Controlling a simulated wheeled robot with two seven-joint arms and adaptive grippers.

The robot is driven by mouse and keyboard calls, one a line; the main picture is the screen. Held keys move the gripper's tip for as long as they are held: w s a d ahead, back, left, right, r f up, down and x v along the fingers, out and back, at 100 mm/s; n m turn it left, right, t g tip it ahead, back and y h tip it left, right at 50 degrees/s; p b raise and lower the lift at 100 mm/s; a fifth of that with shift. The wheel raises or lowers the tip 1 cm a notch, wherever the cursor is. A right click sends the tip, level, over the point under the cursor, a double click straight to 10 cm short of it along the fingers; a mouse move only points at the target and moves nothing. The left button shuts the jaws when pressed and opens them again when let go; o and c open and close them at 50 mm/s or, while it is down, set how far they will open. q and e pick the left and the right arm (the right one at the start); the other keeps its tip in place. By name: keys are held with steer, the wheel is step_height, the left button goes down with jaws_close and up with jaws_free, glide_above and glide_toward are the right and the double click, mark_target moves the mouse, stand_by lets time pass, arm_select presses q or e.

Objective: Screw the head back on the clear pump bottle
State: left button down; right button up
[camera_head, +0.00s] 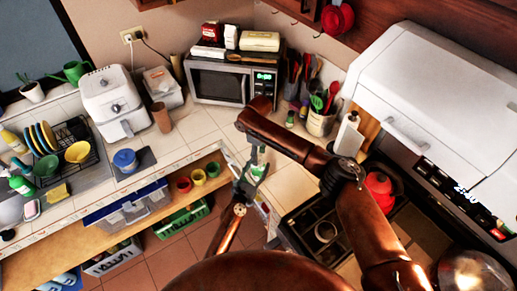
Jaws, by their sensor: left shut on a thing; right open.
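The clear pump bottle (258,171), with a green-tinted body, shows small near the counter corner in the middle of the view. My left gripper (246,181) is shut on it from the lower left. My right arm reaches over from the right, and my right gripper (258,153) points down just above the bottle. It is open. The pump head cannot be made out clearly at this size. It is partly hidden around the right gripper, and I cannot tell whether it sits on the neck.
A utensil crock (319,124) and a microwave (228,82) stand behind. Coloured cups (198,177) sit on the shelf at left. Clear tiled counter (195,127) lies behind the bottle.

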steer(key=shift+f, duration=0.4)
jaws_close()
stand_by(0.4)
arm_select(q)
steer(key=shift+d, duration=0.1)
arm_select(e)
steer(key=shift+r+m, duration=0.1)
steer(key=shift+m, duration=0.6)
steer(key=shift+c, duration=0.3)
jaws_free()
